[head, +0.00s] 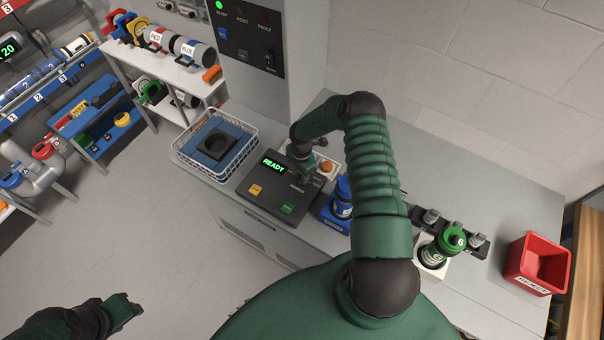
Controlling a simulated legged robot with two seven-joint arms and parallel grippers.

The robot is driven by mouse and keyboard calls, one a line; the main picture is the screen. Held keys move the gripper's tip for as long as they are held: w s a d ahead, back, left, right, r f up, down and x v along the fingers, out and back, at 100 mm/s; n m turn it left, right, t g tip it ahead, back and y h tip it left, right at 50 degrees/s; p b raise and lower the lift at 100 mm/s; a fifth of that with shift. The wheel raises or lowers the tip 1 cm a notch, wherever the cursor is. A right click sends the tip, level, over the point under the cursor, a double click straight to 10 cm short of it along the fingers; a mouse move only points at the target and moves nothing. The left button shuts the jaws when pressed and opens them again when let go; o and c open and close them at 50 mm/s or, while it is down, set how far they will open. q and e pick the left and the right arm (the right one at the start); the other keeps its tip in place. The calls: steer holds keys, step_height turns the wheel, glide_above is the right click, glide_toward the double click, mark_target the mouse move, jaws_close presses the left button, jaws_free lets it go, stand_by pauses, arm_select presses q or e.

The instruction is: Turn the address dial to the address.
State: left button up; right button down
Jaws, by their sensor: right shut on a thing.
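The dark console (262,203) stands on the grey bench, with a green READY display (273,165), a yellow button (255,190) and a green button (287,208). My right arm reaches over the bench and bends down, with its gripper (305,172) at the console's far right corner. That gripper is shut on the address dial, which is mostly hidden by the gripper. The dial's setting cannot be read. My left gripper (128,305) hangs over the floor at the lower left, away from the console; its finger opening is unclear.
A white wire basket (183,147) with a blue insert stands left of the console. A blue tube holder (333,215) stands right of it, close to my arm. A green-topped carrier (452,240) and red reject bin (538,265) are farther right. Shelves (170,70) stand at left.

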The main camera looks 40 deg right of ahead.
steer(key=shift+d, duration=0.35)
